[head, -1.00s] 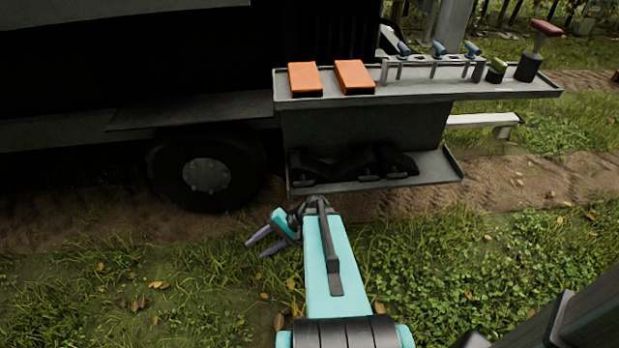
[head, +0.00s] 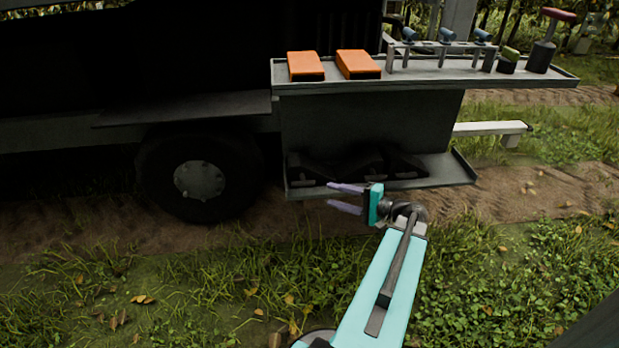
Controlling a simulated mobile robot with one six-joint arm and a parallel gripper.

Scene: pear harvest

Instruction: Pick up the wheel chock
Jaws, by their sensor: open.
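Black wheel chocks (head: 312,171) lie on the lower grey shelf (head: 440,178) of the vehicle. They are dark and crowd together, so their edges are hard to tell apart. My gripper (head: 346,197) is open and empty, its two pale purple fingers pointing left. It appears in front of the shelf's front edge, to the right of and a little below the leftmost chock in the picture. I cannot tell the exact distance between the fingers and the chocks.
The upper shelf (head: 440,77) above holds two orange boxes (head: 357,64), a rack with blue-handled tools (head: 447,36) and a red-topped item (head: 556,18). A wheel (head: 200,180) stands left of the shelves. Grass in front is open.

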